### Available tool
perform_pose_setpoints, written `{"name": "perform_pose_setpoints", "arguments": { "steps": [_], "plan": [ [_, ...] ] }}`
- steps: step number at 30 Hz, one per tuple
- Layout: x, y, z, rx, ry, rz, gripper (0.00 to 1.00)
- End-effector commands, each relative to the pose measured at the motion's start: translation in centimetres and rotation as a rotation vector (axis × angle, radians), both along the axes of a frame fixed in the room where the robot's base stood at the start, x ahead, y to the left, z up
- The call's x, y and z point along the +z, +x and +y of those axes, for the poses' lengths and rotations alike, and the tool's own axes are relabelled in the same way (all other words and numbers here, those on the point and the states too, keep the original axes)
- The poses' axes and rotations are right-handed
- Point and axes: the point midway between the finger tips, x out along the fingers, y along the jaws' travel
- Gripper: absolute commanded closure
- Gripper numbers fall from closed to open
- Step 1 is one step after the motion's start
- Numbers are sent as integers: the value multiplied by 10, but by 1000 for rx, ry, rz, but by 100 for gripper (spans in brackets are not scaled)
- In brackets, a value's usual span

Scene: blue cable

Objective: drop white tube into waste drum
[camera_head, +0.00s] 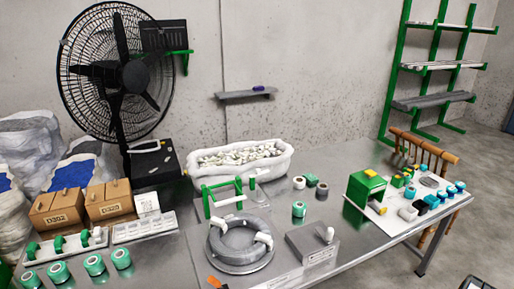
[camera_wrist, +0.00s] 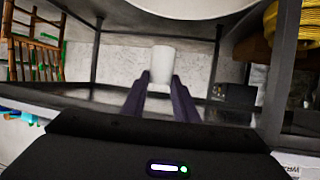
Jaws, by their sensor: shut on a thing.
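My gripper (camera_wrist: 160,82) shows in the wrist view, with two dark fingers shut on a white tube (camera_wrist: 162,60). The tube stands up between the fingertips, and its lower part is hidden by them. Neither my gripper nor the held tube can be made out in the head view. I cannot identify a waste drum for sure in either view. A pale rounded thing (camera_wrist: 190,8) is cut off by the top edge of the wrist view; I cannot tell what it is.
A metal table (camera_head: 345,205) holds a white tub (camera_head: 285,168) full of small white pieces, a grey ring (camera_head: 240,245), green-and-white rolls (camera_head: 95,264) and cardboard boxes (camera_head: 108,200). A black fan (camera_head: 122,75) stands behind. A green shelf rack (camera_head: 430,65) is at the back right.

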Motion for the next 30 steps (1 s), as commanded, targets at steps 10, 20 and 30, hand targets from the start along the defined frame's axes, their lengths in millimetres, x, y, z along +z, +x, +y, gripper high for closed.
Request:
{"name": "perform_pose_setpoints", "arguments": {
  "steps": [10,20,30],
  "plan": [
    [-5,-2,-3,-5,0,0,94],
    [-36,-2,-3,-7,0,0,94],
    [-59,-3,-3,-6,0,0,94]
  ]
}}
